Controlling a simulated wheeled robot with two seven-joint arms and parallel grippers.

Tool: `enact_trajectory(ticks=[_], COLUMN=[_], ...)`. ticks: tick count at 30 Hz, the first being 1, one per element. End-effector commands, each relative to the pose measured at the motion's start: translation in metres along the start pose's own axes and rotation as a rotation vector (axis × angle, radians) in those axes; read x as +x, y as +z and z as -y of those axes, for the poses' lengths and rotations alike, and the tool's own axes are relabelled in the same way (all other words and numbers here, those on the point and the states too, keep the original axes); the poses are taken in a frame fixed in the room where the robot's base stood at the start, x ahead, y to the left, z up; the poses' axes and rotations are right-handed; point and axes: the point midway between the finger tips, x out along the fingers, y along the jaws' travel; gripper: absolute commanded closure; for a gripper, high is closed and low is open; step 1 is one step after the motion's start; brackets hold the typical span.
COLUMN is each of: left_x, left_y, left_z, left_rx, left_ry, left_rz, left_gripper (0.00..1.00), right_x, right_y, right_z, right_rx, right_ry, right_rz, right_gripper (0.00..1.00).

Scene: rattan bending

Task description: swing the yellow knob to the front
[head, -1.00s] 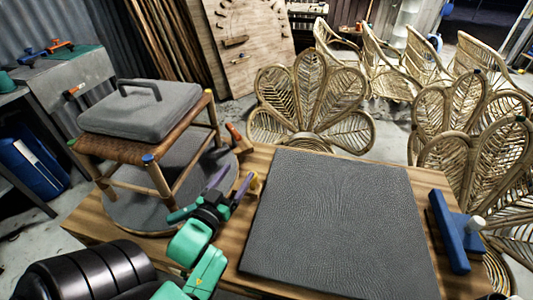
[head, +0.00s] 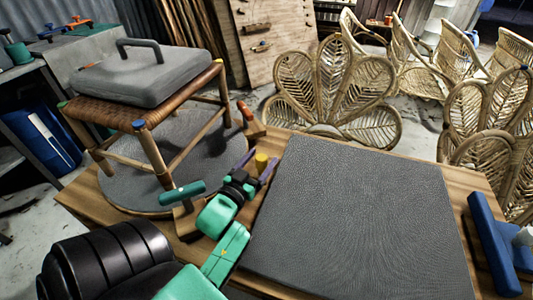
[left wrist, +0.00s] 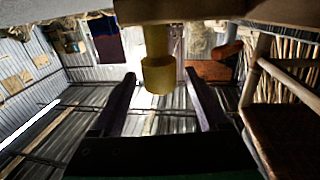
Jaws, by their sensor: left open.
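The yellow knob (head: 262,160) is a short upright cylinder at the left edge of the dark textured mat, beside the round turntable. My left gripper (head: 260,166) is open, with its two purple fingers on either side of the knob. In the left wrist view the yellow knob (left wrist: 158,75) sits between and beyond the finger ends, hanging from a wooden part in that picture. A gap shows on each side, so the fingers do not look closed on it. The knob's foot is partly hidden by the gripper. My right gripper is not in view.
The grey turntable (head: 190,150) carries a wooden stool (head: 152,155) with a grey handled pad (head: 150,75). A teal handle (head: 182,193) lies close to my left gripper. An orange handle (head: 244,110) stands behind. The dark mat (head: 365,215) is bare; a blue T-shaped tool (head: 494,245) lies right.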

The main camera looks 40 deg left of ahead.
Motion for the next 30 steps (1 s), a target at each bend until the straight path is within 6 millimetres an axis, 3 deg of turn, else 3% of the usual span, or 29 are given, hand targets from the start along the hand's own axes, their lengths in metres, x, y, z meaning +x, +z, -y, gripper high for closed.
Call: enact_trajectory(ticks=[3, 6, 13, 14, 18, 20, 30], left_x=[0.023, 0.033, 0.036, 0.036, 0.035, 0.035, 0.035], left_y=[-0.002, -0.001, 0.0, 0.0, 0.0, 0.0, 0.0], left_z=[0.0, 0.0, 0.0, 0.0, 0.0, 0.0, 0.0], left_rx=[0.001, 0.0, 0.0, -0.001, -0.001, -0.001, -0.001], left_ry=[0.0, -0.001, -0.001, -0.001, -0.001, -0.001, -0.001], left_rz=[-0.003, -0.001, 0.002, 0.001, 0.001, 0.001, 0.001], left_gripper=[0.23, 0.23, 0.23, 0.27, 0.8, 1.0, 1.0], right_x=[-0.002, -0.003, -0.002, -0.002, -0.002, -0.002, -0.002], right_y=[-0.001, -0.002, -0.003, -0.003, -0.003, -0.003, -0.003], right_z=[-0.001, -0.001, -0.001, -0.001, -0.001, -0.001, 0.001], right_rx=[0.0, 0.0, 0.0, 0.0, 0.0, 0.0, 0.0], right_ry=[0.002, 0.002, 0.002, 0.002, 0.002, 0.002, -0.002], right_rz=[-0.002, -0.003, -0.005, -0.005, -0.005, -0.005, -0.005], right_gripper=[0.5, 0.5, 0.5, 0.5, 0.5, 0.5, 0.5])
